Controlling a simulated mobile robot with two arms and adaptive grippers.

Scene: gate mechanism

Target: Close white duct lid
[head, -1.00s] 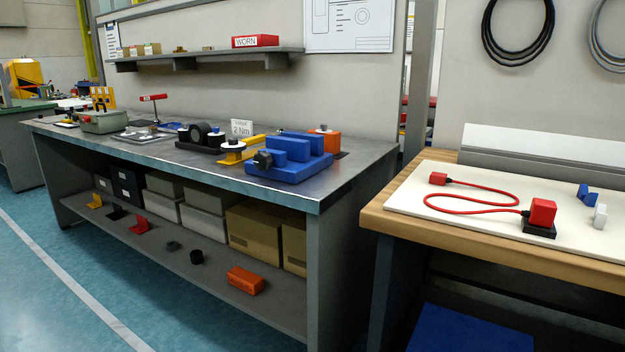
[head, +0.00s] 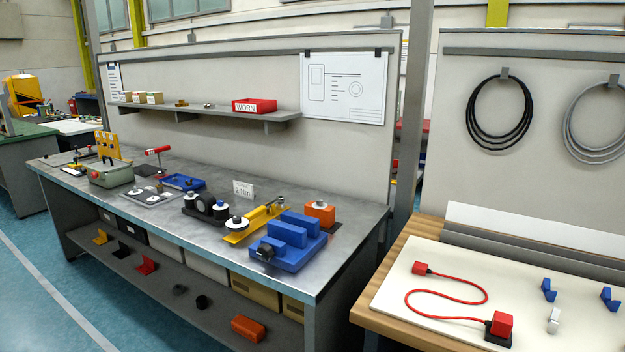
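A long white strip (head: 535,232), which looks like the duct lid, stands raised along the back of the right workbench. A grey band (head: 515,257) runs along its lower edge, over the white board; I cannot tell whether it is the open duct or the lid's shaded side. The strip's right end is cut off by the picture edge. Neither of my grippers is in view.
The white board (head: 400,288) carries a red cable (head: 462,278) with a red plug (head: 422,268) and red block (head: 502,324), two blue clips (head: 548,289) and a small white piece (head: 553,320). A metal workbench (head: 215,245) with parts stands left. Blue floor (head: 40,300) is open at lower left.

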